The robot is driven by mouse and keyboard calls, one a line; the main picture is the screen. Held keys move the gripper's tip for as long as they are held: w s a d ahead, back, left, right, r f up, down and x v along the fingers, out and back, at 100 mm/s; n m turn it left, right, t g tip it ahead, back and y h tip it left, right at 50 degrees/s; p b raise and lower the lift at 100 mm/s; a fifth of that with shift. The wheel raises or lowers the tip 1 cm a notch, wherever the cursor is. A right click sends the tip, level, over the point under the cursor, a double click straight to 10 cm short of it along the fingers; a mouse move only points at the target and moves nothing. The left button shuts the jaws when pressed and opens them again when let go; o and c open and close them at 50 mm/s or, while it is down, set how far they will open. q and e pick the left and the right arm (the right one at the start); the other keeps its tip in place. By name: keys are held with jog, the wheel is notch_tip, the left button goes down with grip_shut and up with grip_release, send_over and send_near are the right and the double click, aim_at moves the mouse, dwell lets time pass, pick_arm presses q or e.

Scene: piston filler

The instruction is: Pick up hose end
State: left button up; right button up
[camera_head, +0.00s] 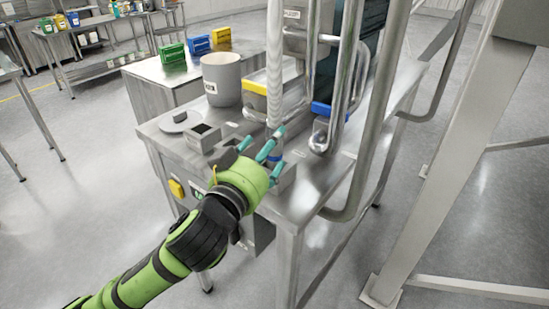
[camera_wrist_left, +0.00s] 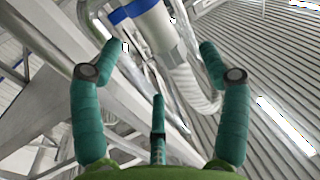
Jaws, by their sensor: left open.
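A pale hose (camera_head: 274,70) hangs down in front of the steel pipes, and its lower part meets my gripper's fingers. In the left wrist view a ribbed white hose (camera_wrist_left: 195,92) runs to a grey-white end piece (camera_wrist_left: 160,35), with blue bands beside it. My left gripper (camera_head: 270,148) is over the front of the steel table, with its teal fingers spread around a small blue-and-clear part. In the wrist view the open fingers (camera_wrist_left: 160,50) stand on either side of the end piece; I cannot tell whether they touch it. My right gripper is not in view.
The steel table (camera_head: 330,175) carries a grey pot (camera_head: 221,78), a round plate (camera_head: 179,122), an open metal box (camera_head: 203,137) and a yellow-topped container (camera_head: 257,88). Thick vertical pipes (camera_head: 377,120) stand close to the right of my gripper.

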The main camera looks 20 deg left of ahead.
aim_at(274, 153)
pick_arm(q)
jog(key=shift+w+d+f+p, duration=0.15)
jog(key=shift+w+p, duration=0.4)
jog(key=shift+w, duration=0.6)
jog(key=w, duration=0.1)
jog(key=w+p, duration=0.1)
jog(key=w, duration=0.1)
jog(key=shift+w+d+f, duration=0.15)
jog(key=shift+f, duration=0.2)
jog(key=c, duration=1.5)
jog(key=shift+r, duration=0.1)
jog(key=shift+c, duration=0.2)
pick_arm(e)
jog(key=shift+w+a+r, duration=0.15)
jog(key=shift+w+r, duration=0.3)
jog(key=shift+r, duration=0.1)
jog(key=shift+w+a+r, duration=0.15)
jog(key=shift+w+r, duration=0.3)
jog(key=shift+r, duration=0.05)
